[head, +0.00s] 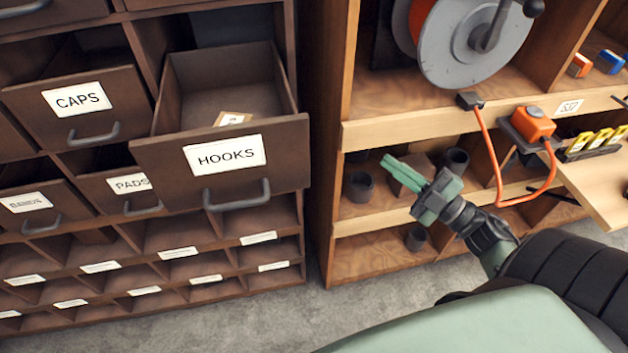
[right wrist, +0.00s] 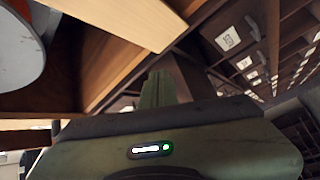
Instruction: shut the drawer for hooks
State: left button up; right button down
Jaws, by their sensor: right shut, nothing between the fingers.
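The HOOKS drawer (head: 172,160) is dark brown with a white label (head: 224,155) and a grey bar handle (head: 237,196). It is pulled well out of the cabinet, and a small tan and white item (head: 232,118) lies inside it. My right gripper (head: 388,160) is shut and empty, to the right of the drawer and apart from it, in front of the wooden shelf. Its closed fingers also show in the right wrist view (right wrist: 157,88). My left gripper is in neither view.
The CAPS drawer (head: 113,112) and PADS drawer (head: 100,195) also stand out from the cabinet. A cable reel (head: 440,65) and orange plug (head: 533,122) are on the wooden shelf at the right. A light wooden board (head: 600,190) juts out there. Grey floor (head: 290,325) is clear below.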

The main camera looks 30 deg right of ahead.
jog(key=s+a+r+n+g+y, duration=0.7)
jog(key=s+a+r+n+g, duration=0.4)
jog(key=n, duration=0.3)
jog(key=w+a+f+t+p, duration=0.1)
jog(key=w+a+p, duration=0.2)
jog(key=w+a, duration=0.5)
jog(key=shift+w+a, duration=0.35)
jog(key=shift+w, duration=0.3)
